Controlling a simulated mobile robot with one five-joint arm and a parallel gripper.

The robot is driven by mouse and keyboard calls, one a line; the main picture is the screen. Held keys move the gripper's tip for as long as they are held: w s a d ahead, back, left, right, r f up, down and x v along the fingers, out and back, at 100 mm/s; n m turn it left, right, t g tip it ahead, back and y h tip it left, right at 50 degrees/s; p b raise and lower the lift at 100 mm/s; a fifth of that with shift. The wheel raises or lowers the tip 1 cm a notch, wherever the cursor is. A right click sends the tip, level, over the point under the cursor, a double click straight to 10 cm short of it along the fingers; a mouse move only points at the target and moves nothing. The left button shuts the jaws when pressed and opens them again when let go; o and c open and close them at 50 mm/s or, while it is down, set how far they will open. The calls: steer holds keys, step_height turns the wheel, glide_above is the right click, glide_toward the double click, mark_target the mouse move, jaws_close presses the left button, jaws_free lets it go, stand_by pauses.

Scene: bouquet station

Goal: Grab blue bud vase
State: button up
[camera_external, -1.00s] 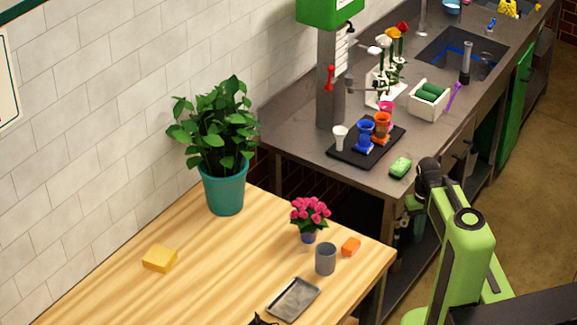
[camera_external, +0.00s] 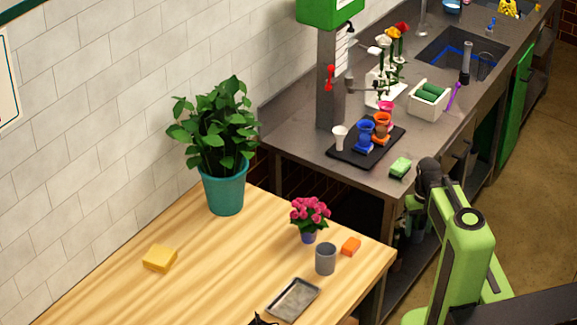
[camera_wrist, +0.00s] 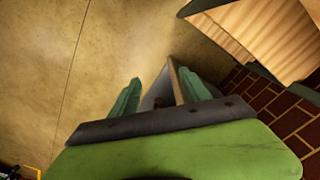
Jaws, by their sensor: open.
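The blue bud vase (camera_external: 365,131) stands upright on a dark mat (camera_external: 343,155) on the grey counter in the external view. A white vase stands to its left and an orange vase to its right, with a pink one behind. My gripper (camera_wrist: 160,92) shows in the wrist view with its two green fingers apart and nothing clearly between them. It points toward the floor area, with the wooden table at the upper right. The blue vase is not visible in the wrist view. In the external view my arm is right of the counter's near edge, away from the vase.
A green sponge (camera_external: 400,168) lies near the counter's front edge. A white crate with green rolls (camera_external: 428,101) and a flower holder (camera_external: 386,92) stand behind the mat. The wooden table (camera_external: 215,270) holds a potted plant, pink flowers, a grey cup and a tray.

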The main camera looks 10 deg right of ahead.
steer(key=shift+o, duration=0.7)
